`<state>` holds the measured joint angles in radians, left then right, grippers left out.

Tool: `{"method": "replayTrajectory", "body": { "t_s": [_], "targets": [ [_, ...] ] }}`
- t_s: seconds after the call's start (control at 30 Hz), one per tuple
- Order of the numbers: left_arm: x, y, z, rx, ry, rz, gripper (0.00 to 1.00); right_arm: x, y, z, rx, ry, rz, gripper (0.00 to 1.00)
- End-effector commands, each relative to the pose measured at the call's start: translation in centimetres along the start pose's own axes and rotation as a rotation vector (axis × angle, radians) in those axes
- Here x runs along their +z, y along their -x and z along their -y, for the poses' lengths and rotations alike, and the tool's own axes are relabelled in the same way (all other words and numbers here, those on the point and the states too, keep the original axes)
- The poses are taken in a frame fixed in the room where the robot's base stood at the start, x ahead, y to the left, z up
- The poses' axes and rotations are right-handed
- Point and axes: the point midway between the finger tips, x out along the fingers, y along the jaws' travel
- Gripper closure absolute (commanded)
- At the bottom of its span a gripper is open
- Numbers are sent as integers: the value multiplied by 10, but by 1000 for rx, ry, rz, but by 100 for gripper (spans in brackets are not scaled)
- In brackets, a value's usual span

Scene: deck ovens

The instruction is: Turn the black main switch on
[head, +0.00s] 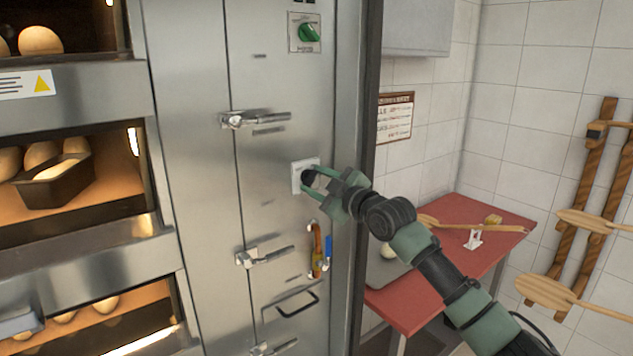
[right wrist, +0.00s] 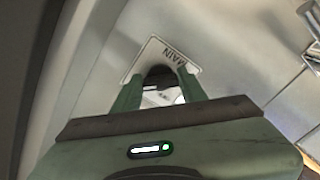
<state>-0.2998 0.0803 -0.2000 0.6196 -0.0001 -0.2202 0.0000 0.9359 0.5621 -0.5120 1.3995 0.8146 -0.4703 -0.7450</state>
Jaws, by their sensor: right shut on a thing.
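The black main switch (head: 308,179) sits on a pale square plate (head: 298,164) on the steel oven panel. In the right wrist view the switch (right wrist: 159,74) shows dark between my fingers, on the plate (right wrist: 184,57) marked MAIN. My right gripper (head: 316,183) reaches in from the lower right, its green fingers on either side of the switch. In the right wrist view my right gripper (right wrist: 158,90) is shut on it. The fingers partly hide the switch, so I cannot tell its exact setting. My left gripper is not in view.
A green rotary switch (head: 308,33) is higher on the panel. Latches (head: 255,118), a valve with a blue lever (head: 328,247) and a black handle (head: 298,303) stick out nearby. Lit ovens with bread are at left. A red table (head: 415,312) stands at right.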

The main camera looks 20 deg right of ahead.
Motion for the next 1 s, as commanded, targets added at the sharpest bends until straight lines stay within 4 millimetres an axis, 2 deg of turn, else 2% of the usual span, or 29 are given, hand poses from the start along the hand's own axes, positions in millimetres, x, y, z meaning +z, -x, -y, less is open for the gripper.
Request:
{"method": "replayTrajectory", "body": {
  "t_s": [0.4, 0.43, 0.5, 0.83, 1.0],
  "targets": [
    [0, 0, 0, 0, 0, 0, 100, 2, 0, 2, -3, -11, 3, 99],
    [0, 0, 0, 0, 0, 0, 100, 2, 0, 2, -3, -11, 3, 53],
    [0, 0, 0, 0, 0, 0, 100, 2, 0, 2, -3, -10, 3, 36],
    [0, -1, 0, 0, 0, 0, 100, 1, 1, 1, -1, -7, 1, 36],
    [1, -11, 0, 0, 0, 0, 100, 4, 19, 3, -1, -5, 0, 36]
  ]
}}
